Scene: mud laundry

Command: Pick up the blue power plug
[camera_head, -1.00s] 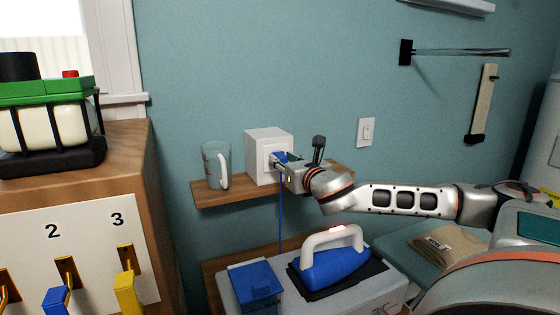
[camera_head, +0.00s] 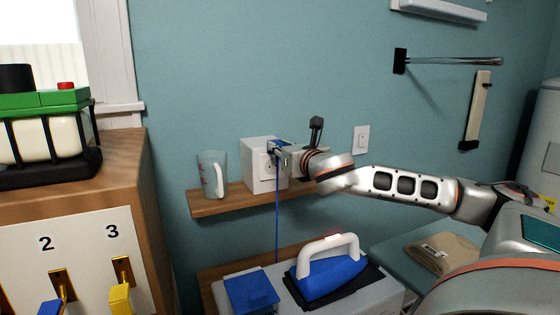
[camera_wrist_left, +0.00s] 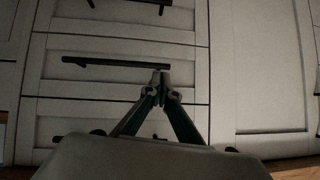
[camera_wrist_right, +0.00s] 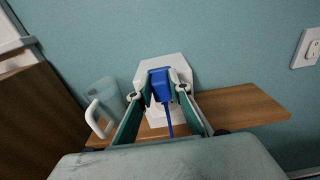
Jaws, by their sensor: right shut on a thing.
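The blue power plug (camera_wrist_right: 160,84) is between the fingertips of my right gripper (camera_wrist_right: 159,90), which is shut on it. In the head view the right gripper (camera_head: 279,150) is at the right front of the white outlet box (camera_head: 258,165), and the plug is mostly hidden there. The outlet face shows beside the gripper, and the plug looks apart from it. A blue cord (camera_head: 277,225) hangs down from the plug. My left gripper (camera_wrist_left: 160,82) has its fingertips together with nothing between them, in front of pale drawers.
The box stands on a wooden wall shelf (camera_head: 230,203) next to a glass mug (camera_head: 210,175). Below are a blue iron (camera_head: 330,275) and a blue box-like object (camera_head: 251,291). A wooden cabinet (camera_head: 130,180) stands at the left. A wall switch (camera_head: 361,140) is to the right.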

